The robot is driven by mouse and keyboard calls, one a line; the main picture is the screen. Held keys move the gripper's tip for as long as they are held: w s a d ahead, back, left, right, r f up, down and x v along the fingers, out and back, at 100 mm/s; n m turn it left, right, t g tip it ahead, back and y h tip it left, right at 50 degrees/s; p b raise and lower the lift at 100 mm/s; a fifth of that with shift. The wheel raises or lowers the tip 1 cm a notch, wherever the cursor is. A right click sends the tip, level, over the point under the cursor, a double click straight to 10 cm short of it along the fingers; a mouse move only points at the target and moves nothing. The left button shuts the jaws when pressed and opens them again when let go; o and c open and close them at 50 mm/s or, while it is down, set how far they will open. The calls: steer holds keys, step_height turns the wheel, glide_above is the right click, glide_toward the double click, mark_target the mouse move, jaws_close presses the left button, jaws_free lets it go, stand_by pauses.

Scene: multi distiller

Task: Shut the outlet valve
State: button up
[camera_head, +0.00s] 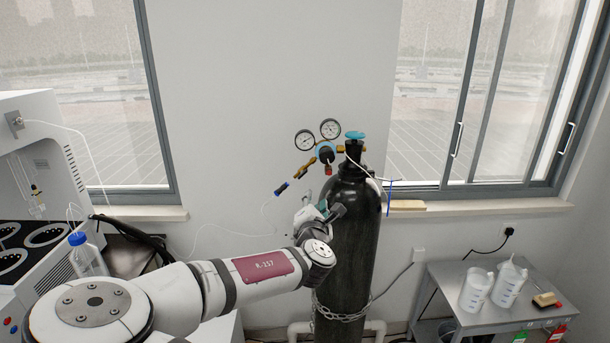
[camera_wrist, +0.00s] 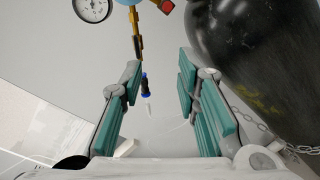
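A brass pressure regulator (camera_head: 308,167) with two round gauges sits on top of a black gas cylinder (camera_head: 345,240). A brass outlet arm slopes down-left to a blue-and-dark fitting (camera_head: 282,188), where a thin clear hose begins. A small red part (camera_head: 328,169) shows under the regulator body. I cannot tell for sure which part is the outlet valve. My gripper (camera_head: 322,210) is just below the regulator, in front of the cylinder. In the wrist view my gripper (camera_wrist: 160,66) is open, with teal pads apart and nothing held. The blue fitting (camera_wrist: 146,82) shows between the fingers, beyond them.
A blue handwheel (camera_head: 355,135) tops the cylinder. A chain (camera_head: 340,314) circles its lower part, also visible in the wrist view. A metal cart (camera_head: 490,310) with white bottles stands at right. A white machine (camera_head: 30,190) stands at left. The wall is behind the regulator.

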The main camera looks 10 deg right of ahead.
mark_target(303, 175)
steer(key=w, duration=0.4)
steer(key=w+r+n+y, duration=0.1)
steer(key=w, duration=0.4)
steer(key=w+n, duration=0.1)
steer(key=w, duration=0.3)
steer(key=shift+w+d+r+t, duration=0.1)
steer(key=shift+w+r+t, duration=0.15)
steer(key=shift+t, duration=0.15)
jaws_close()
